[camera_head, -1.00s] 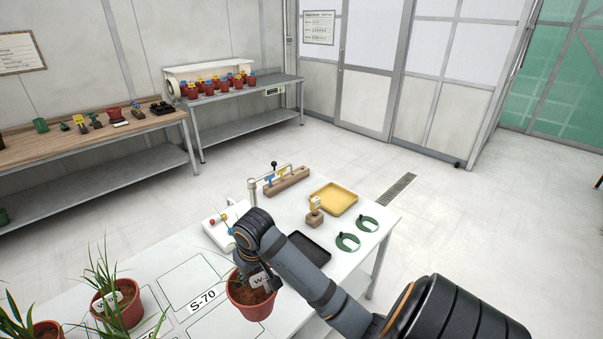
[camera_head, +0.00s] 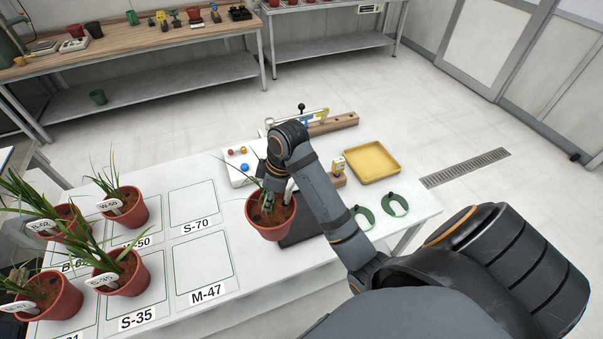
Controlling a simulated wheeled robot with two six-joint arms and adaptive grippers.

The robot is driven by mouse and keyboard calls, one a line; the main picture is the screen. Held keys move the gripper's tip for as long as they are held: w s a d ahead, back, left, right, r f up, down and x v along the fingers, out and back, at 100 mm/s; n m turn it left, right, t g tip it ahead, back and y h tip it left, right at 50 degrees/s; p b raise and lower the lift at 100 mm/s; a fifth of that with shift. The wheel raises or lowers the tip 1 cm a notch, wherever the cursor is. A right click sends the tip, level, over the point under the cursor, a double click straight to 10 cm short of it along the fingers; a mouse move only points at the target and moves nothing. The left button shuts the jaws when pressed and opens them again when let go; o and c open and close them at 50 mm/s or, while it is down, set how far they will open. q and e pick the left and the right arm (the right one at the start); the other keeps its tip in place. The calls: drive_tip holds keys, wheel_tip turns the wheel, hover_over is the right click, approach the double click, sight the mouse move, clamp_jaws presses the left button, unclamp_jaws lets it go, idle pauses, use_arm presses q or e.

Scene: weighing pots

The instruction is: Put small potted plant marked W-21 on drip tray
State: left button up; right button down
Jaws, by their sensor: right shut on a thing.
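A small terracotta potted plant (camera_head: 270,226) with brown soil and a few thin leaves is held by my right gripper (camera_head: 277,192). The gripper is shut on it, with my wrist over the pot. A white tag shows edge-on at the pot's right side; its marking cannot be read now. A flat black tray (camera_head: 304,233), which looks like the drip tray, lies just right of the pot and partly behind it and my arm. I cannot tell how high the pot is above the table. My left gripper is not in view.
Several potted plants, including one tagged W-50 (camera_head: 126,208), stand on marked squares at left. Squares S-70 and M-47 (camera_head: 203,268) are empty. A white scale (camera_head: 238,168), yellow tray (camera_head: 372,162) and green rings (camera_head: 396,204) are on the white table.

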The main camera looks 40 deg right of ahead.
sight(277, 202)
drive_tip(key=d+f+b, duration=0.1)
drive_tip(key=b, duration=0.1)
drive_tip(key=w+d+f+b, duration=0.1)
drive_tip(key=b, duration=0.1)
drive_tip(key=shift+w+d+f, duration=0.15)
drive_tip(key=shift+w+d, duration=0.1)
drive_tip(key=shift+d, duration=0.1)
drive_tip(key=w+d+f+b, duration=0.3)
drive_tip(key=w+d+f, duration=0.1)
drive_tip(key=d+f, duration=0.5)
drive_tip(key=shift+w+d+f, duration=0.15)
drive_tip(key=shift+d+f, duration=0.2)
drive_tip(key=shift+f, duration=0.55)
drive_tip(key=c, duration=1.4)
unclamp_jaws()
drive_tip(key=o, duration=0.3)
